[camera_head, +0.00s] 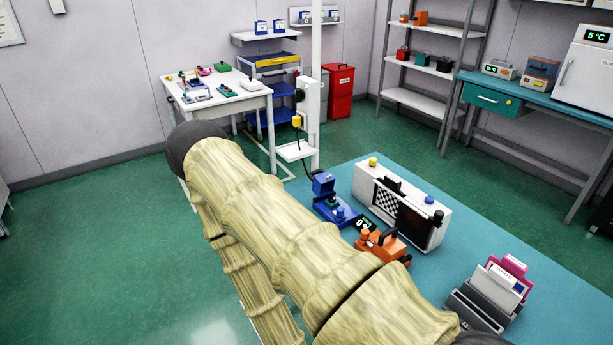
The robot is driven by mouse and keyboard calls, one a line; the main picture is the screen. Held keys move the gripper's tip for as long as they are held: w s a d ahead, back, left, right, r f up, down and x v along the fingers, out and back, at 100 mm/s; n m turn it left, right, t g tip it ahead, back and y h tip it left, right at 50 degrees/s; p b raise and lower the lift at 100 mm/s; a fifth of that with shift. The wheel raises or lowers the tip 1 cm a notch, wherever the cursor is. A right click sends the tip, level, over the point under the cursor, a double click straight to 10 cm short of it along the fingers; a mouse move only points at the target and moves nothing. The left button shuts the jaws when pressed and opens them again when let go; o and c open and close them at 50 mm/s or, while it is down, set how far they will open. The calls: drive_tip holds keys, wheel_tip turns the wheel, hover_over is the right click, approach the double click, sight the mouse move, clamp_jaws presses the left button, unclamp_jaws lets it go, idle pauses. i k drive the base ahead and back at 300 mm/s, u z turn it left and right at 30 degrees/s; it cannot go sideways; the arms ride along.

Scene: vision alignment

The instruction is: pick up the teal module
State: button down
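I cannot make out a clearly teal module in this view. A small green piece (332,202) sits on the blue device (340,212) on the teal-topped table (530,268), partly beside my arm. Other small green pieces lie on the white table at the back left, one at its right side (226,90) and one at its far side (221,67). They are too small to identify. My arm crosses the middle of the view in pale, wood-like covers and hides part of the near table. My gripper does not show.
On the near table stand a white box with a checkered panel (430,209), an orange device (381,244) and a dark holder with cards (485,303). The white table (240,105) and a white post (316,80) stand behind. Green floor is open at the left.

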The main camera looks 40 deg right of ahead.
sight(331, 202)
drive_tip(key=i, duration=3.05)
drive_tip(key=z, duration=3.4)
drive_tip(key=i, duration=0.5)
drive_tip(key=z, duration=1.1)
